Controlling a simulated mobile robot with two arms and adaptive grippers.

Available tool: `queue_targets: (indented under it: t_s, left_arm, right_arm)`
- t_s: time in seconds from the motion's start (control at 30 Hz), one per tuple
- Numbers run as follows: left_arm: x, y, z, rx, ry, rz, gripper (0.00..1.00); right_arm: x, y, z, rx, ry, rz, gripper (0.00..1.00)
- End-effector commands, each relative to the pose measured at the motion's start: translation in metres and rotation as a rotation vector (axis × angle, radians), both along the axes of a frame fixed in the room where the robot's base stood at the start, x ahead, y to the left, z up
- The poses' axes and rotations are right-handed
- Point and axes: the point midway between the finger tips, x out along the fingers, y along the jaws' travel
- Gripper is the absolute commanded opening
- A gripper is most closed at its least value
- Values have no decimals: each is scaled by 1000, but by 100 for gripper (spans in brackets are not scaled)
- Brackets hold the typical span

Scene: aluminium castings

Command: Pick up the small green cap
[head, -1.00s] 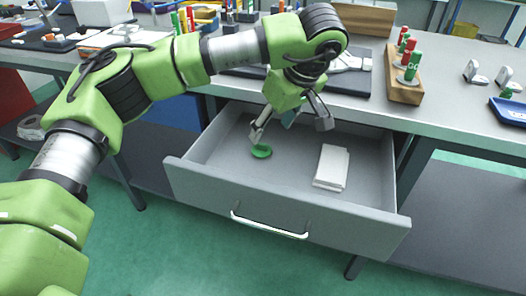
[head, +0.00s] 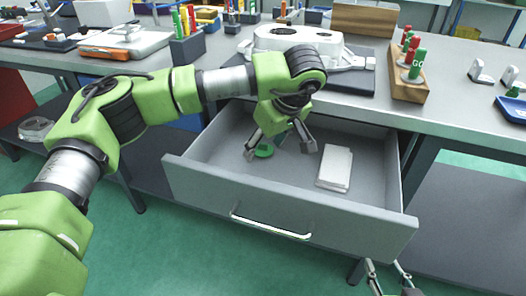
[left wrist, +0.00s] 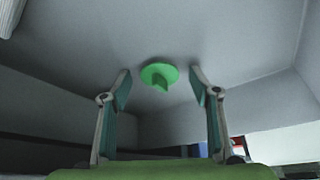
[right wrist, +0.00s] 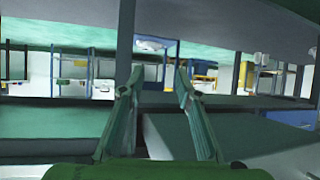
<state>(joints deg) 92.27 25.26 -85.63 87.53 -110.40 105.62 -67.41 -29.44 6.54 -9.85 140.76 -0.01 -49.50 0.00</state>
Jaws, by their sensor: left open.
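The small green cap (head: 264,151) lies on the floor of the open drawer (head: 290,222), towards its left side. In the left wrist view the cap (left wrist: 159,74) is a round green disc with a raised grip tab, ahead of and between the fingertips. My left gripper (head: 280,148) is open inside the drawer, with its fingers pointing down close to the cap; it also shows in the left wrist view (left wrist: 160,84). Nothing is between its fingers. My right gripper (head: 388,268) is open and empty, low in front of the drawer's right corner.
A stack of white cards or pads (head: 335,167) lies in the drawer right of the cap. The drawer walls stand around the left gripper. On the bench above are a white casting (head: 300,45) and a wooden gauge block (head: 407,88).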

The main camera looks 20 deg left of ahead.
Motion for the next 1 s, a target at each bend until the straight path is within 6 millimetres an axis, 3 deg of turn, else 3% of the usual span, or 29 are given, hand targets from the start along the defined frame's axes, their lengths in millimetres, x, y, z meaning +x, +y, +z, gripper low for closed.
queue_targets:
  t_s: [0.17, 0.3, 0.77, 1.0]
  left_arm:
    - [0, 0, 0, 0, 0, 0, 56]
    - [0, 0, 0, 0, 0, 0, 28]
    - [0, 0, 3, -1, -1, 0, 28]
    - [1, 0, 20, 0, -2, 0, 28]
  right_arm:
    - [0, 0, 0, 0, 0, 0, 31]
    - [0, 0, 0, 0, 1, 0, 31]
    - [-1, 0, -1, -2, 10, 0, 31]
    - [-20, -9, -22, -32, 135, -10, 31]
